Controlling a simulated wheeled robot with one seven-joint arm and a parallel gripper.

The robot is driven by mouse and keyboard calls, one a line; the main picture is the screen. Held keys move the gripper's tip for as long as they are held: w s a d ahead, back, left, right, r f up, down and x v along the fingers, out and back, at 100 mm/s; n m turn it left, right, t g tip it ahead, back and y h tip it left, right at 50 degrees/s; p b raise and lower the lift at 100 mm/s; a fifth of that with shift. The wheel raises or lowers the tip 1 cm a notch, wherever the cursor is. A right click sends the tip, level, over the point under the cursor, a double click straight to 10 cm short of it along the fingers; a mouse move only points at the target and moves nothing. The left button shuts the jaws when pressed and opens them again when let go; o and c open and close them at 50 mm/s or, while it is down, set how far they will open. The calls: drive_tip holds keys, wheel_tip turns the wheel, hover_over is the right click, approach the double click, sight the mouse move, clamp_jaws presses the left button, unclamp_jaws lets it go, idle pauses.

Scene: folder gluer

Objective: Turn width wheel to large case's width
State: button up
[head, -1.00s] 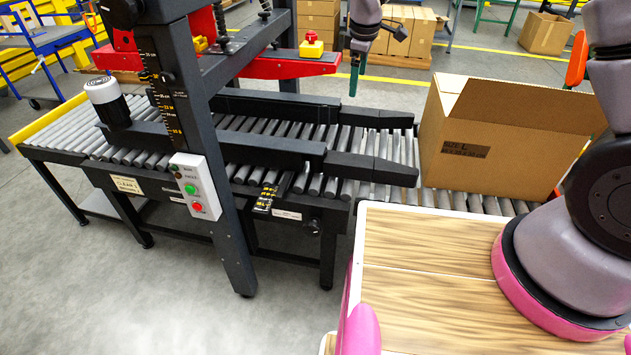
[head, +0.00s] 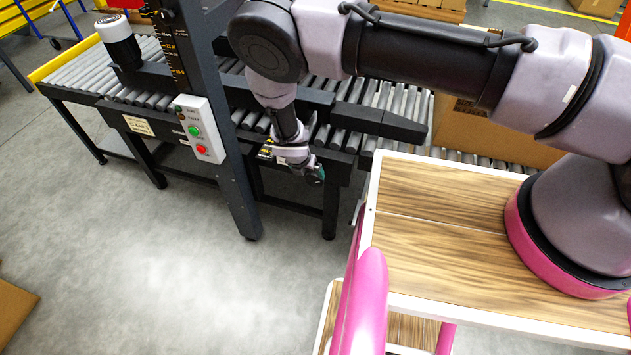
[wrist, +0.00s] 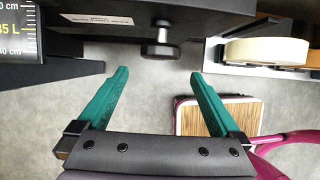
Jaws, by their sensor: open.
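The width wheel (wrist: 162,48), a small black knob on a short shaft, shows under the machine's edge in the wrist view. My gripper (wrist: 159,73) is open and empty. Its two green fingers point toward the wheel, which appears beyond the fingertips and roughly centred between them. In the head view, my gripper (head: 316,174) is at the conveyor's front side and hides the wheel. A width scale (wrist: 10,25) reading "35 L" and "40 cm" shows at the left edge. The large case (head: 485,135), an open cardboard box, stands on the rollers, partly behind my arm.
A control box (head: 199,130) with green and red buttons is on the machine's post, left of my gripper. The black side rail (head: 385,122) lies above the rollers. A cream roll (wrist: 265,50) shows at the right in the wrist view. Floor in front is clear.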

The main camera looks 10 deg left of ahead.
sight(314, 180)
drive_tip(key=x, duration=1)
drive_tip(key=shift+w+f, duration=0.15)
drive_tip(key=shift+f, duration=0.05)
drive_tip(key=c, duration=1.1)
drive_tip(key=shift+d+y, duration=0.1)
drive_tip(key=shift+y, duration=0.3)
